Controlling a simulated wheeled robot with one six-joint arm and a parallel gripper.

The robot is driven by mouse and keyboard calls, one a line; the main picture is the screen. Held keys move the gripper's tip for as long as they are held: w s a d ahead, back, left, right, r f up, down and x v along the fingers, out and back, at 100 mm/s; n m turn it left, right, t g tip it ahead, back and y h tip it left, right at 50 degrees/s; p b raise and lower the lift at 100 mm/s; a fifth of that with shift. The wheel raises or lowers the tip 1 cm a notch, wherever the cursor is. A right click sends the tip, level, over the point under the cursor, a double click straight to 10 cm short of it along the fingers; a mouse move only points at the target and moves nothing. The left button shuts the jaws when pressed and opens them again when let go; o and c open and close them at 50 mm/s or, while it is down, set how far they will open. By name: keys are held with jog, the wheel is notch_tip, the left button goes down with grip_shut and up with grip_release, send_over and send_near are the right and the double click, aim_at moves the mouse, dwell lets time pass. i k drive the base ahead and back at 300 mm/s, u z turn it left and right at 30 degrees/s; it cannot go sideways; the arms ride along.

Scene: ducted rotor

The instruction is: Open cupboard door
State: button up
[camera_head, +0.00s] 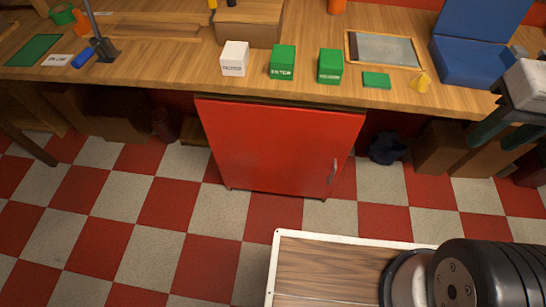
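The red cupboard (275,150) stands under the wooden workbench, in the middle of the view. Its red front door looks closed. A metal upright handle (334,172) is on the door's right side, low down. My gripper (488,142) is at the right edge of the view, well to the right of the handle and apart from it. Its two dark fingers stand apart with nothing seen between them. Part of my gripper and wrist is cut off by the frame edge.
Checkered floor before the door is clear.

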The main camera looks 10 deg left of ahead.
aim_at(301, 151)
jog(key=z, duration=1.1)
jog(key=k, duration=0.4)
jog(key=u, duration=1.65)
